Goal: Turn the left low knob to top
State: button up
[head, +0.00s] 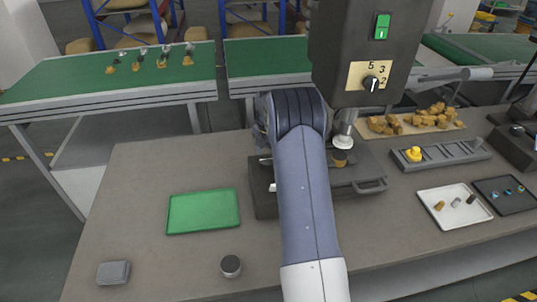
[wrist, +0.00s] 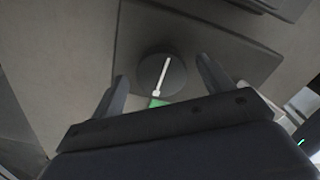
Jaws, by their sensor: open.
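A round dark knob (wrist: 150,70) with a white pointer line sits on a dark flat panel (wrist: 130,40) in the wrist view. The line slants, with its thicker, rounded end toward the bottom of the picture near a small green mark (wrist: 157,103). My gripper (wrist: 161,70) is open, with one finger on each side of the knob; I cannot tell whether either finger touches it. In the head view my arm covers the gripper and this knob. Part of a dark low machine base (head: 262,204) shows beside the arm.
A dark upright housing (head: 345,40) with a numbered dial (head: 371,83) and green switch (head: 382,26) stands just right of my arm. A green tray (head: 203,211), a small grey box (head: 113,272) and a round dark piece (head: 231,266) lie left. A white tray (head: 455,221) lies right.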

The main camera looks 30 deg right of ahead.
jog(key=shift+f, duration=0.3)
jog(key=shift+c, duration=0.5)
jog(key=c, duration=0.9)
jog(key=shift+o, duration=0.2)
